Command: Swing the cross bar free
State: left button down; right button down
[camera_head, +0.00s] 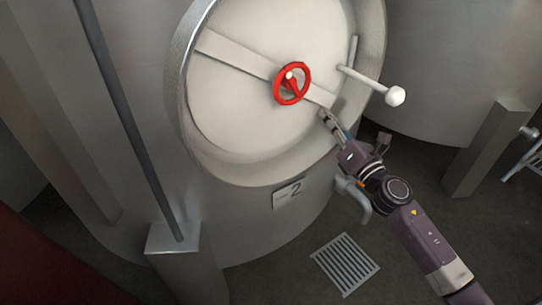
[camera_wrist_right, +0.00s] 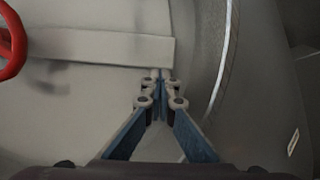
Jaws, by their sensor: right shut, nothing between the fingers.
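The cross bar (camera_head: 236,54) is a pale flat bar lying slantwise across the round hatch door (camera_head: 237,105) of the tank. A red handwheel (camera_head: 292,83) sits at its middle. My right gripper (camera_head: 325,116) is shut and empty at the bar's lower right end. In the right wrist view the fingertips (camera_wrist_right: 160,76) are together at the lower edge of the bar's end (camera_wrist_right: 120,48); whether they touch it I cannot tell. Part of the red handwheel (camera_wrist_right: 10,42) shows at the left edge there. My left gripper is not in view.
A lever with a white knob (camera_head: 395,96) sticks out at the hatch's right side, above my right gripper. The raised hatch rim (camera_head: 183,97) surrounds the door. A bent pipe (camera_head: 357,200) and a floor grate (camera_head: 345,264) are below. A metal post (camera_head: 487,150) stands right.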

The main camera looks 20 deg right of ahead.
jog(key=shift+d+r, duration=0.3)
jog(key=shift+r, duration=0.3)
jog(key=shift+s+f, duration=0.35)
jog(key=shift+s, duration=0.05)
jog(key=v, duration=1.1)
jog(key=shift+a+f, duration=0.25)
jog(key=shift+f, duration=0.15)
jog(key=shift+s+d+m, duration=0.1)
jog(key=shift+m, duration=0.2)
